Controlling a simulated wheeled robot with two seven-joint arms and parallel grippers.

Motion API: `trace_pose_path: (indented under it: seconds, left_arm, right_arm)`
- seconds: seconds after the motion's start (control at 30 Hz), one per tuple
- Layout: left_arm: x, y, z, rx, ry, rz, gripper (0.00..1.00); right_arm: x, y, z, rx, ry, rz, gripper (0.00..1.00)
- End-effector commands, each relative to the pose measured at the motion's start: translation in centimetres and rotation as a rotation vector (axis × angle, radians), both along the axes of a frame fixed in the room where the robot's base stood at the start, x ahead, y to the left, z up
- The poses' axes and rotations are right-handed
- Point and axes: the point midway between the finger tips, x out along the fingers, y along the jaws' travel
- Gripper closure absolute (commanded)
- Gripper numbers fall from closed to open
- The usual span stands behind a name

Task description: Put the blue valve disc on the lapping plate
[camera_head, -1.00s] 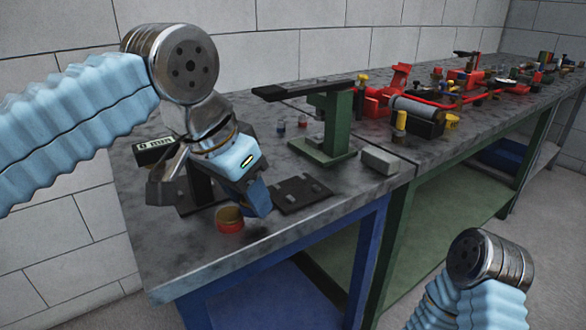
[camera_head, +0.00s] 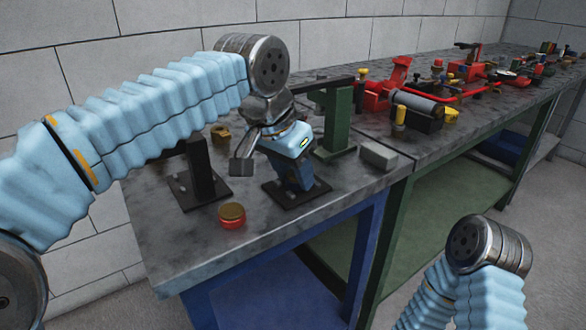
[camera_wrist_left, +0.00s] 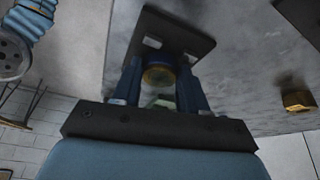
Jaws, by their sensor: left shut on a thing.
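My left gripper (camera_head: 300,178) points down over the black lapping plate (camera_head: 275,189) near the table's front edge. In the left wrist view, its two blue fingers (camera_wrist_left: 160,88) are shut on the blue valve disc (camera_wrist_left: 158,76), which has a brass-coloured face. The lapping plate (camera_wrist_left: 178,32) shows just beyond the disc, with pale blocks on it. In the head view the hand hides the disc, and I cannot tell whether it touches the plate. My right arm's metal wrist shows at lower right, but its gripper is out of view.
A red disc with a brass top (camera_head: 232,215) stands front left of the plate. A black stand (camera_head: 200,170) is left and a brass piece (camera_head: 220,135) behind. A green stand (camera_head: 335,122) and grey block (camera_head: 378,155) are right. Red pump parts (camera_head: 395,85) fill the far bench.

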Motion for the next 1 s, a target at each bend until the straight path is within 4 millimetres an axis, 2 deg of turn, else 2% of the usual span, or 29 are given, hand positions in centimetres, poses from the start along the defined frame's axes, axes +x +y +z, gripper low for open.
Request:
trace_pose_path:
  seconds: [0.17,0.2,0.27,0.5,0.63,0.77,1.0]
  left_arm:
    - [0.0,0.0,-0.3,0.000,0.000,0.000,1.00]
    - [0.0,0.0,-0.3,0.001,0.001,0.000,0.54]
    - [0.0,0.0,-0.3,0.001,0.001,0.000,0.47]
    - [0.0,0.0,-0.2,0.001,0.001,0.000,0.47]
    - [-0.1,0.1,0.5,-0.001,-0.001,0.000,0.47]
    - [-0.7,0.6,2.7,-0.002,-0.002,0.001,0.47]
    - [-2.4,2.0,7.7,-0.001,-0.002,0.000,0.47]
  right_arm:
    - [0.0,0.0,-0.3,0.000,0.000,0.000,0.31]
    - [0.0,0.0,-0.2,0.000,0.000,0.000,0.31]
    - [0.0,0.0,-0.2,0.000,0.000,0.000,0.31]
    - [0.0,0.0,-0.1,0.000,0.000,0.000,0.31]
    - [0.0,0.0,0.2,0.000,0.000,0.000,0.31]
    - [0.0,0.0,0.6,0.000,0.000,0.000,0.31]
    - [0.0,0.0,1.0,0.001,0.000,0.001,0.31]
